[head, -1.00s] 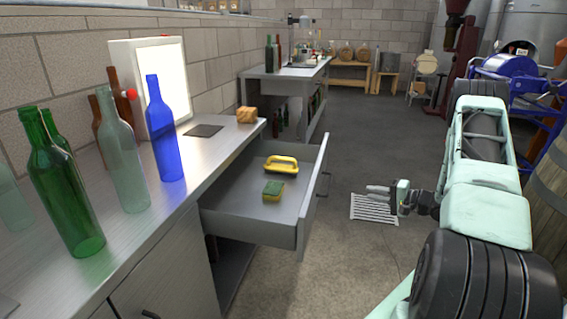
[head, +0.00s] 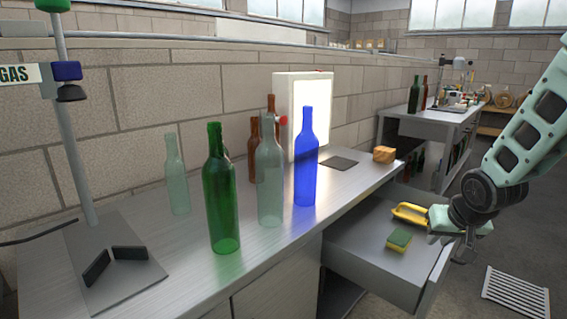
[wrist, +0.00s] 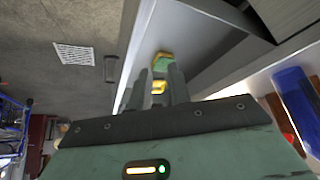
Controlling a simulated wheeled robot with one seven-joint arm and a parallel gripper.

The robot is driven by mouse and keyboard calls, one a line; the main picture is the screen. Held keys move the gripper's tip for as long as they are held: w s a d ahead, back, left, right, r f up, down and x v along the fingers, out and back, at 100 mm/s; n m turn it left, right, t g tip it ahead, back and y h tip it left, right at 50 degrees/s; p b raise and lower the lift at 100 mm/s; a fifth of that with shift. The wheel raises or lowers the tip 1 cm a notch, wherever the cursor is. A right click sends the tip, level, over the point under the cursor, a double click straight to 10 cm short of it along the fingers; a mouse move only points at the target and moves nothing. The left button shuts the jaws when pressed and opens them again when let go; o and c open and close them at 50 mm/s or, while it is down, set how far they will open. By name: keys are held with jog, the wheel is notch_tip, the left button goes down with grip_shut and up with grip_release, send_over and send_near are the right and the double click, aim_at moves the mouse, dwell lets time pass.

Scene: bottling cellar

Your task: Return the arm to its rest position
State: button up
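My arm reaches in from the right in the head view.
Green (head: 221,190), clear (head: 270,180) and blue (head: 306,165) bottles stand on the metal counter (head: 285,240). A lit white panel (head: 303,92) and a wooden block (head: 384,154) are behind. A floor grate (head: 515,291) lies in the open floor at right.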

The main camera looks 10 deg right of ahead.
jog(key=s+a+r+n+g+y, duration=0.1)
jog(key=s+a+r+n+g, duration=0.15)
jog(key=s+a+n, duration=0.75)
jog(key=s+a+r+n+g+y, duration=0.1)
jog(key=s+a+g, duration=0.3)
jog(key=s+a, duration=1.3)
notch_tip(320, 180, up, 13)
jog(key=w+a+p, duration=0.2)
jog(key=p, duration=1.1)
jog(key=shift+w, duration=0.15)
